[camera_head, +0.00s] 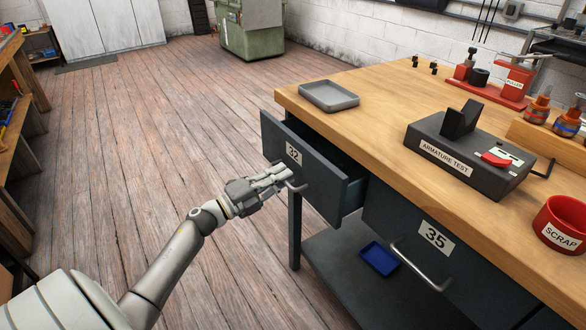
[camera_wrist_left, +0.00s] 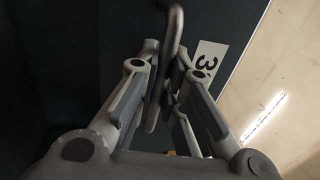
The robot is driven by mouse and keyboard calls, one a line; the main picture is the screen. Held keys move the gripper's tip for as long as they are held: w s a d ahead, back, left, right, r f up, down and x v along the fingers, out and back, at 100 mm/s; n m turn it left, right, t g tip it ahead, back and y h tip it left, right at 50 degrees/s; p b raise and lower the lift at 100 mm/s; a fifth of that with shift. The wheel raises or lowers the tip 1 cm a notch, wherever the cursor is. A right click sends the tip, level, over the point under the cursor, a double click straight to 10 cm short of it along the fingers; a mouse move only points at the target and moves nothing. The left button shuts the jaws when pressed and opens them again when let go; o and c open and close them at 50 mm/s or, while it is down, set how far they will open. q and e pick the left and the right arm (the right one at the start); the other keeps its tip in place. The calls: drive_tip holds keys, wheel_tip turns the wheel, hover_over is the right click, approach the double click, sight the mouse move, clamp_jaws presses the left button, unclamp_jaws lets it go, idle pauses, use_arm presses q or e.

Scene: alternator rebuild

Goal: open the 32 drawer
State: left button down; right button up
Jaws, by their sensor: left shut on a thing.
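The 32 drawer (camera_head: 330,191) is a dark grey drawer under the left end of the wooden bench. It is pulled part way out, and its open inside shows behind the front. A white label reading 32 (camera_head: 293,153) is on its front; part of the label also shows in the left wrist view (camera_wrist_left: 207,60). My left gripper (camera_head: 284,180) is at the drawer front, shut on the metal handle (camera_head: 297,187). In the left wrist view the fingers (camera_wrist_left: 166,95) are around the handle bar (camera_wrist_left: 174,30). My right gripper is not in view.
The 35 drawer (camera_head: 405,226) beside it is closed. On the bench top (camera_head: 375,110) are a grey tray (camera_head: 328,103), an armature tester (camera_head: 440,150) and a red scrap bin (camera_head: 562,222). A blue tray (camera_head: 379,258) lies on the lower shelf. The wooden floor (camera_head: 150,170) on the left is clear.

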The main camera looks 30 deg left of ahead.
use_arm(q)
drive_tip(key=r+p+v, duration=0.2)
drive_tip(key=r+v, duration=0.1)
drive_tip(key=v, duration=1.4)
drive_tip(key=shift+s, duration=0.45)
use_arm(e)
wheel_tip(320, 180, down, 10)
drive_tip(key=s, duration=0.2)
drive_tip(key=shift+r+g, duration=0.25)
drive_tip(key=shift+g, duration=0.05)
use_arm(q)
drive_tip(key=shift+a, duration=0.1)
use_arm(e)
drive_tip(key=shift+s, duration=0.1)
use_arm(q)
drive_tip(key=c, duration=1.5)
unclamp_jaws()
drive_tip(key=v, duration=1.2)
drive_tip(key=shift+r, duration=0.1)
